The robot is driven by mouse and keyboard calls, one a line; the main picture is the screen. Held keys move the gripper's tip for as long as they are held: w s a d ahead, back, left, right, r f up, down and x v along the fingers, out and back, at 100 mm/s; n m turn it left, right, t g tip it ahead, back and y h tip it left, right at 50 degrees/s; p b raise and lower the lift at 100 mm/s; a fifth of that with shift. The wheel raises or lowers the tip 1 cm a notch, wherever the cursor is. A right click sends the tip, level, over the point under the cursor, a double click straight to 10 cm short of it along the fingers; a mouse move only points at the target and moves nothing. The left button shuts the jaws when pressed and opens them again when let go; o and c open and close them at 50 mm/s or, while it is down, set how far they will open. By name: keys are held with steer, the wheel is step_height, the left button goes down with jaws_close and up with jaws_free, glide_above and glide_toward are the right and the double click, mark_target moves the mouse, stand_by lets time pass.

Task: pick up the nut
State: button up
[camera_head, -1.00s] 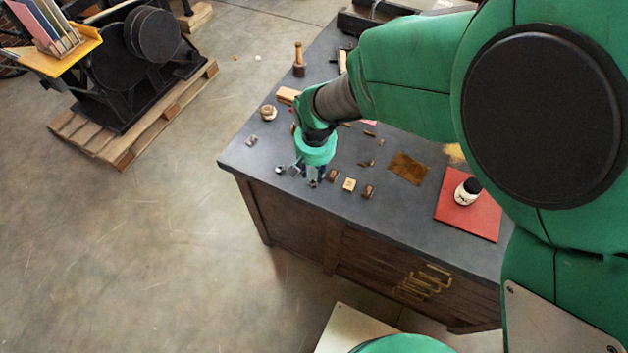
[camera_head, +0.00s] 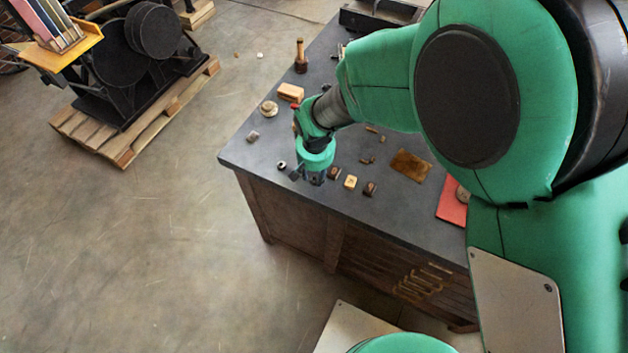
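My gripper (camera_head: 308,179) points down close over the front left part of the dark worktop (camera_head: 240,156). Its fingers are small and dark here, and I cannot tell whether they are apart or closed on something. A small grey round piece (camera_head: 282,165), possibly the nut, lies just left of the gripper. Another small grey piece (camera_head: 253,136) lies further left and back. Neither is clear enough to name as the nut for certain. The worktop directly under the gripper is hidden.
Small type-like blocks, including a pale wooden one (camera_head: 350,182), lie just right of the gripper. A round wooden piece (camera_head: 268,108), a wooden block (camera_head: 290,92) and an upright handled tool (camera_head: 300,58) stand behind. A brown plate (camera_head: 410,166) and red mat (camera_head: 450,203) lie right.

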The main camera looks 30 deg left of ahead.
steer(key=shift+w+a+f, duration=0.1)
steer(key=shift+w+f, duration=0.05)
steer(key=shift+f, duration=0.85)
jaws_close()
